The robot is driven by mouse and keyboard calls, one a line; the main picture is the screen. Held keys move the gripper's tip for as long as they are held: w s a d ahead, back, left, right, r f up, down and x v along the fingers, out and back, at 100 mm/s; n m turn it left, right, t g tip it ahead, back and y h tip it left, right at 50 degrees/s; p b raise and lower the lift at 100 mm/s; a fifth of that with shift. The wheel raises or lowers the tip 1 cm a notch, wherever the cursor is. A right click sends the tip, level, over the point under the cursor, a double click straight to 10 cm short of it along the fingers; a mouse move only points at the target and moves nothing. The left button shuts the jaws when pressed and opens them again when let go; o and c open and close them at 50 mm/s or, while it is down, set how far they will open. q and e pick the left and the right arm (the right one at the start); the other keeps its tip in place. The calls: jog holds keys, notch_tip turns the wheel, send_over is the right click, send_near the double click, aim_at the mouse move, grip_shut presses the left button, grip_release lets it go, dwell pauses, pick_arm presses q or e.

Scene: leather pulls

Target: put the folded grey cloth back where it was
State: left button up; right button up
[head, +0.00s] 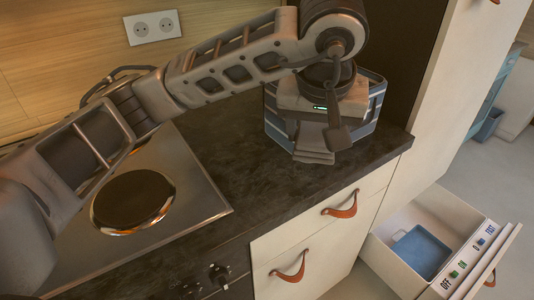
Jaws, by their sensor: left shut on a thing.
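My left gripper (326,137) points down at the back of the dark counter, near its right end. It is shut on the folded grey cloth (311,141), which shows as a small layered grey piece below the gripper body. One dark finger shows at the cloth's right; the other finger is hard to make out. The cloth overlaps the near side of a blue-grey crate (376,104) in the picture. I cannot tell whether it touches the crate or the counter. My right gripper is not in view.
An open drawer (383,256) at the lower right holds a blue tray (422,252). A hob (188,180) with a round plate lies on the left. The dark counter (258,190) between hob and crate is clear. A tall cream cabinet (458,85) stands at the right.

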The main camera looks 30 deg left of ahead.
pick_arm(q)
jog(key=w+a+f, duration=0.1)
jog(key=a+f, duration=0.2)
jog(key=a, duration=0.4)
jog(key=p, duration=0.1)
send_near(262, 168)
jog(key=shift+w+d+f, duration=0.15)
jog(key=shift+w+f, duration=0.05)
jog(key=shift+w, duration=0.25)
jog(key=shift+w+d+f, duration=0.15)
jog(key=shift+w, duration=0.25)
jog(key=shift+w+a+f, duration=0.2)
jog(key=shift+a+f, duration=0.15)
jog(key=shift+f, duration=0.15)
jog(key=f, duration=0.1)
jog(key=f+p, duration=0.1)
jog(key=f, duration=0.1)
jog(key=shift+a, duration=0.35)
jog(key=shift+w+f, duration=0.1)
jog(key=shift+f, duration=0.5)
jog(key=o, duration=0.9)
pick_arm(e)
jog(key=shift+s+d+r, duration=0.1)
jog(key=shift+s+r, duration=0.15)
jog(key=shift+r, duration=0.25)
pick_arm(q)
jog(key=shift+r, duration=0.1)
